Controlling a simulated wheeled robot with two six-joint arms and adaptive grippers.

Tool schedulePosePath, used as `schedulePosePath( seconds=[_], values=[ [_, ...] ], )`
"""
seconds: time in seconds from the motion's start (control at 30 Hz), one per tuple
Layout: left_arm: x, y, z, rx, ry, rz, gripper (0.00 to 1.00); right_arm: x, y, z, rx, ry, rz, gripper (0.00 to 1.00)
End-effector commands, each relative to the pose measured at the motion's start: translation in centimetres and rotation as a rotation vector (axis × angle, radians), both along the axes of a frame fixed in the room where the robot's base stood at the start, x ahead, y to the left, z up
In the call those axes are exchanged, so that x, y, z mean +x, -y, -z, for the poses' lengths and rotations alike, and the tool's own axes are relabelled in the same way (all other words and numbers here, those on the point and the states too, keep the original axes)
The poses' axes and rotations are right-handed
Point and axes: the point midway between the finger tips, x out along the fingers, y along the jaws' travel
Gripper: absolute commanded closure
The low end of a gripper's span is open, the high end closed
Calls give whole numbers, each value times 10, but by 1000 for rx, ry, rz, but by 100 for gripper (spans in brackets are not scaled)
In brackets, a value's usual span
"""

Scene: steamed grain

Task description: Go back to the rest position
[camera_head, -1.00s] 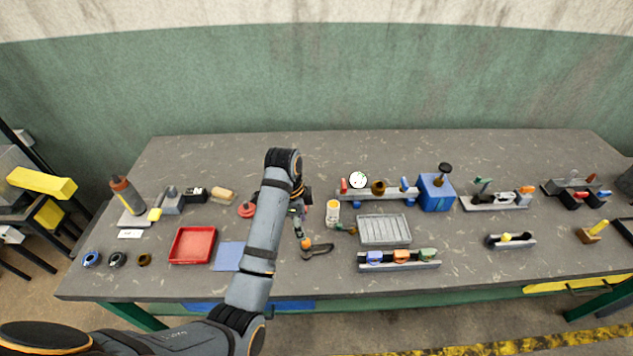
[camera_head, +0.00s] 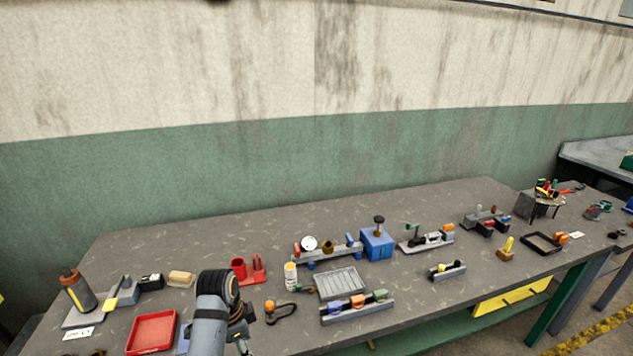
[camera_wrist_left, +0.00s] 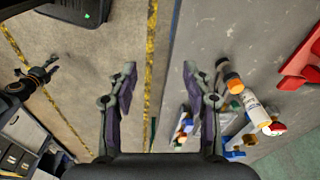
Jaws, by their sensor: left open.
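In the left wrist view my left gripper (camera_wrist_left: 160,78) is open, with its two fingers wide apart and nothing between them. It hangs above the floor and the front edge of the workbench (camera_head: 260,225). In the head view my left arm rises at the bottom, left of centre, and hides most of its gripper. At the left of the wrist view a small dark gripper (camera_wrist_left: 45,74), apparently my right one, is over the floor. Its jaw state is too small to tell.
Near my left arm lie a red tray (camera_head: 152,333), a red holder (camera_head: 250,270), a white bottle (camera_head: 290,275) and a grey ribbed tray (camera_head: 343,283). A blue box (camera_head: 377,243) stands farther right. The bench's back strip is clear.

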Motion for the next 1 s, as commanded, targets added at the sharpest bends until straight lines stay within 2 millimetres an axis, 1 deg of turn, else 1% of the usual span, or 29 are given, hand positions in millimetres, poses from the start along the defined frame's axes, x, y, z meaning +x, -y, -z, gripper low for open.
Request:
schedulePosePath(
  seconds=[0.03, 0.13, 0.3, 0.5, 0.63, 0.77, 1.0],
  values=[
    [-6, -5, 5, 6, 3, -38, 50, 6, 0, -1, 0, 10, -1, 60],
    [-19, -14, 15, 13, 14, -132, 50, 11, 0, -1, 1, 18, 0, 60],
    [-48, -31, 30, 26, 42, -323, 50, 10, 0, -1, 0, 17, 0, 60],
    [-86, -50, 40, 32, 88, -556, 50, 4, 0, -1, 0, 7, -1, 60],
    [-111, -60, 41, 27, 123, -696, 50, -2, 0, 0, 0, -2, 0, 60],
    [-134, -66, 38, 11, 157, -826, 50, -2, 0, 0, 0, -2, 0, 60],
    [-172, -72, 24, -37, 211, -1031, 50, 1, 1, 0, -1, 3, 0, 60]
  ],
)
